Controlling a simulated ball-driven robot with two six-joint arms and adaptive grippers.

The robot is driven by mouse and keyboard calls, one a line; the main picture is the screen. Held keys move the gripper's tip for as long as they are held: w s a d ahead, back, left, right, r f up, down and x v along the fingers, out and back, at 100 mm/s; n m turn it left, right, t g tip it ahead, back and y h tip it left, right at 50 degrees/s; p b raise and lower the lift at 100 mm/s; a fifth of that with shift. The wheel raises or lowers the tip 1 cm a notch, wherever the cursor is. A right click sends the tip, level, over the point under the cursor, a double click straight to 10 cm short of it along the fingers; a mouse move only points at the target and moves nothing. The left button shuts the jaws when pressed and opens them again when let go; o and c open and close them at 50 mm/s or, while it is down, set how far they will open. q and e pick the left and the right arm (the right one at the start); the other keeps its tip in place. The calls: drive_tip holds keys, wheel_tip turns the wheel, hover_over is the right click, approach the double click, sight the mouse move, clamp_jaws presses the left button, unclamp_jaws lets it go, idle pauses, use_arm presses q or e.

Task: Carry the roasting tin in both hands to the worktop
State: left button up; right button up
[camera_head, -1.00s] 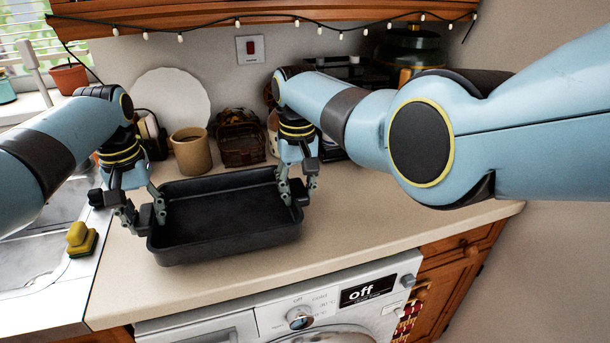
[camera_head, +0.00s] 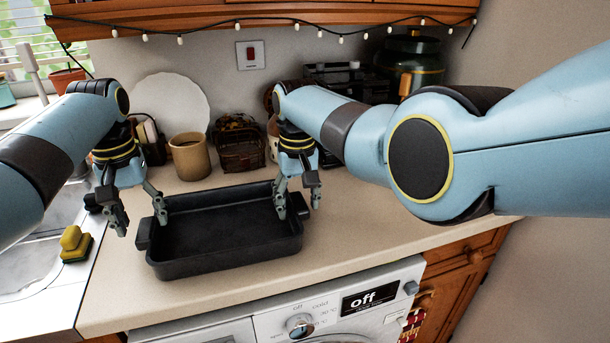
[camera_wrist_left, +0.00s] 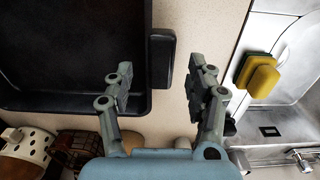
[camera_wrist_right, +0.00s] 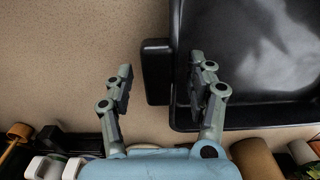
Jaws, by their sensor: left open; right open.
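The dark rectangular roasting tin (camera_head: 225,265) sits flat on the beige worktop (camera_head: 350,240) above the washing machine, and looks empty. My left gripper (camera_head: 142,222) is open at the tin's left end, its fingers on either side of the left handle. The left wrist view shows that handle (camera_wrist_left: 161,62) between the open fingers (camera_wrist_left: 163,85), touching neither. My right gripper (camera_head: 298,207) is open at the right end. The right wrist view shows the right handle (camera_wrist_right: 156,72) between its open fingers (camera_wrist_right: 160,85), clear of both.
A tan mug (camera_head: 190,157), a wicker basket (camera_head: 240,145) and a white plate (camera_head: 170,105) stand behind the tin. A yellow sponge (camera_head: 73,243) lies by the sink at left. The worktop right of the tin is clear.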

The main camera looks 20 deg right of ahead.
drive_tip(key=shift+r, duration=0.1)
use_arm(q)
wheel_tip(320, 180, up, 9)
use_arm(e)
wheel_tip(320, 180, up, 12)
drive_tip(key=shift+s, duration=0.15)
use_arm(q)
drive_tip(key=shift+s, duration=0.1)
